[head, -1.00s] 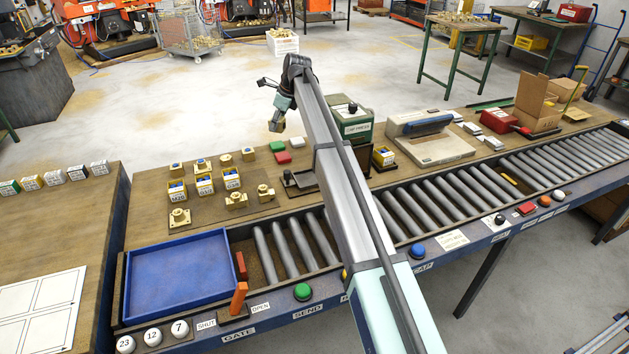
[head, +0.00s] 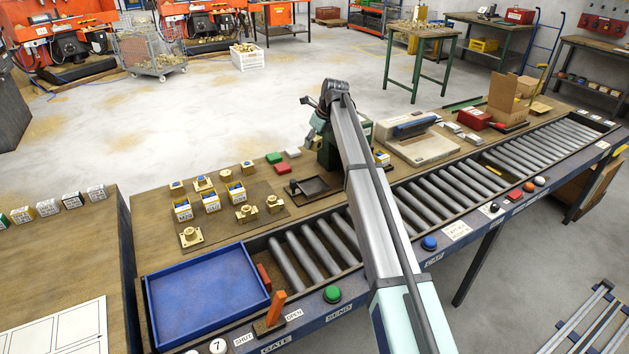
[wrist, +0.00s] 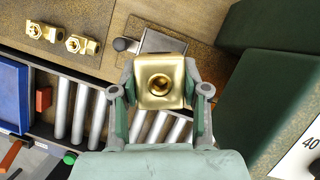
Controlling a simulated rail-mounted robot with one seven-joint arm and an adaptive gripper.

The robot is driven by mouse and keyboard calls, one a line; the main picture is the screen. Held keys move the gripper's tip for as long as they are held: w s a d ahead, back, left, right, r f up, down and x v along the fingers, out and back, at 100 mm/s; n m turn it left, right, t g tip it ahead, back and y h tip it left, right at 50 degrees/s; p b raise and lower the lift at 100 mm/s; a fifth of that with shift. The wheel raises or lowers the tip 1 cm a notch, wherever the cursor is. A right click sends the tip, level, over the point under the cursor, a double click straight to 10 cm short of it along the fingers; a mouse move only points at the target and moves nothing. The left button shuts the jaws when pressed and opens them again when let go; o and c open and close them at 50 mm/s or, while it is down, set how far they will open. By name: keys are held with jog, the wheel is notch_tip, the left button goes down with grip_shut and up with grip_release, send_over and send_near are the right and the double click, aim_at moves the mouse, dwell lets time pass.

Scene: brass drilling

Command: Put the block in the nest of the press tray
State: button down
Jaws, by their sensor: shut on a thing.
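A brass block (wrist: 160,82) with a round threaded hole is held between the two fingers of my gripper (wrist: 160,92) in the wrist view. In the head view my gripper (head: 314,138) hangs above the bench near the green press; the block cannot be made out there. The dark press tray (head: 316,187) lies on the bench behind the rollers, with a black knob at its left. The tray also shows in the wrist view (wrist: 162,42), beyond the block, which partly covers it. The nest inside is not clearly seen.
The green press (head: 328,152) stands close behind my gripper and fills the right of the wrist view (wrist: 262,75). Brass fittings and small yellow boxes (head: 210,200) stand left of the tray. The roller conveyor (head: 310,255) and blue tray (head: 205,285) lie in front.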

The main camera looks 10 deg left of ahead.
aim_at(310, 184)
notch_tip(310, 184, down, 17)
jog(key=p, duration=0.3)
jog(key=shift+r+p, duration=0.15)
jog(key=shift+p, duration=0.25)
jog(key=c, duration=0.6)
grip_release()
jog(key=shift+s, duration=0.1)
jog(key=b+v, duration=0.3)
jog(key=v, duration=0.9)
jog(key=shift+a+b, duration=0.15)
jog(key=shift+b, duration=0.2)
